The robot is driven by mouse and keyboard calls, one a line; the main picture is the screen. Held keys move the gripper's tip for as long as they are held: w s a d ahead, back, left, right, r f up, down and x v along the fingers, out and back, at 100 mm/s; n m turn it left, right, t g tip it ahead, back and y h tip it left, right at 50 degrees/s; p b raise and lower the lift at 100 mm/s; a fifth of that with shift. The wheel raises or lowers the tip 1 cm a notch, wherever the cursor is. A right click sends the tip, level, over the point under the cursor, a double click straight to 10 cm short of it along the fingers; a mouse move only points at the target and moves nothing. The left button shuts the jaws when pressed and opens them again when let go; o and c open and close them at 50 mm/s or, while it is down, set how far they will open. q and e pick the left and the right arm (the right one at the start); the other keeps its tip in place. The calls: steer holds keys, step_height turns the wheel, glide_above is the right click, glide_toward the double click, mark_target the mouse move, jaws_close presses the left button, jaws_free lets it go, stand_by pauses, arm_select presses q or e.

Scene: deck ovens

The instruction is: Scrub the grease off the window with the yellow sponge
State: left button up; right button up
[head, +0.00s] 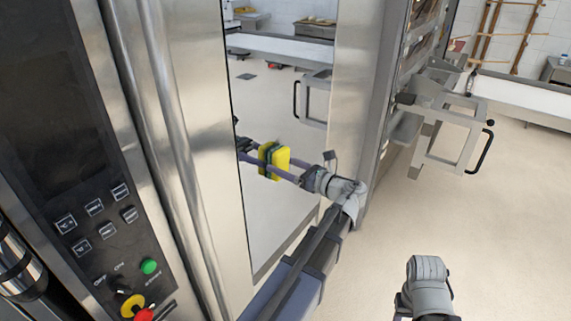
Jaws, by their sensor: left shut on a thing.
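The yellow sponge (281,160) has a dark green side facing the window (287,110). My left gripper (288,172) is shut on it and holds it at the glass. A mirrored sponge and arm show just left of it, so it is at or very near the pane; I cannot tell if it touches. The window is a tall, mirror-like pane in a steel frame. I cannot make out any grease on it. My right gripper (428,277) is low at the right, away from the window, and its fingers cannot be made out.
A control panel (96,235) with buttons and a red-and-yellow knob is at the left. The floor (500,240) at right is clear.

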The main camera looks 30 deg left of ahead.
mark_target(290, 151)
arm_select(q)
steer(key=shift+r+p, duration=1.4)
steer(key=shift+r, duration=0.05)
steer(key=shift+w, duration=0.1)
steer(key=shift+w+d, duration=0.1)
steer(key=shift+w, duration=1.6)
steer(key=shift+w, duration=0.1)
steer(key=shift+w+d, duration=0.2)
steer(key=shift+w, duration=1.4)
steer(key=shift+w+d, duration=0.1)
steer(key=shift+w, duration=1.65)
steer(key=shift+w, duration=0.1)
